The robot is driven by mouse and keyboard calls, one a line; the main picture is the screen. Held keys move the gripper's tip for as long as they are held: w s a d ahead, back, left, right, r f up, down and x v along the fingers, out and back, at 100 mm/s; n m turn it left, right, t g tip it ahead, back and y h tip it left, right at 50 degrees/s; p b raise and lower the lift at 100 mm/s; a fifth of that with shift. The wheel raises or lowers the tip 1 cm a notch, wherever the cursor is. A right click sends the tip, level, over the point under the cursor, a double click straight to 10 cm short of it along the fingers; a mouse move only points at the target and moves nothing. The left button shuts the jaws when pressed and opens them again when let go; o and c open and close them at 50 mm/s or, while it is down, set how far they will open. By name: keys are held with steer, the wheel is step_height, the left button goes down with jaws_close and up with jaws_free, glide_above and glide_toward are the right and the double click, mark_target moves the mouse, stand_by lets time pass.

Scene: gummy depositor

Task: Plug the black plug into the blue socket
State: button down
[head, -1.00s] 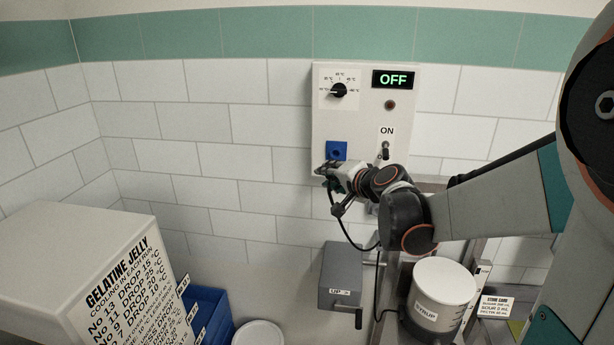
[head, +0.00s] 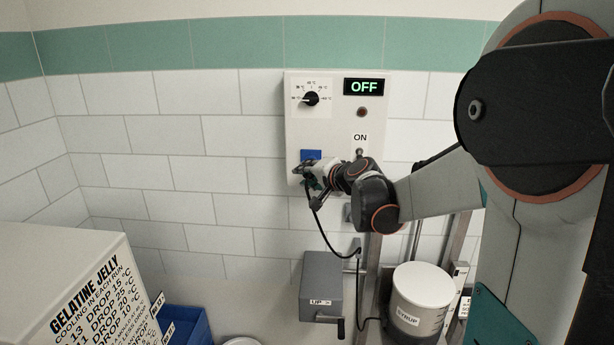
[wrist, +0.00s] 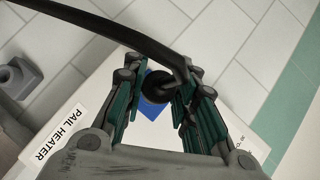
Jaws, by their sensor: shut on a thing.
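The blue socket (head: 311,155) is on the lower left of the white wall panel, its lower part hidden behind my gripper (head: 306,177). My gripper is directly in front of and slightly below it. In the wrist view my gripper (wrist: 160,82) is shut on the black plug (wrist: 157,88), which sits between the green-padded fingers. The plug's black cable (wrist: 110,32) runs off to the upper left. A patch of the blue socket (wrist: 152,108) shows behind the plug. I cannot tell whether the plug touches the socket or is apart from it.
The panel (head: 297,125) also has a dial (head: 311,98), a display (head: 363,87) reading OFF and a switch (head: 360,153) near my wrist. The cable (head: 328,240) hangs past a grey box with a crank (head: 322,285). A syrup pail (head: 420,290) stands below my arm.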

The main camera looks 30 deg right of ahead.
steer(key=shift+w+d, duration=0.1)
steer(key=shift+w, duration=0.05)
steer(key=shift+w+d+b, duration=0.35)
steer(key=shift+w+d, duration=0.25)
steer(key=shift+w, duration=0.35)
steer(key=c, duration=1.2)
jaws_free()
steer(key=shift+s, duration=0.1)
steer(key=v, duration=0.7)
steer(key=shift+s+r, duration=0.1)
steer(key=shift+s, duration=0.1)
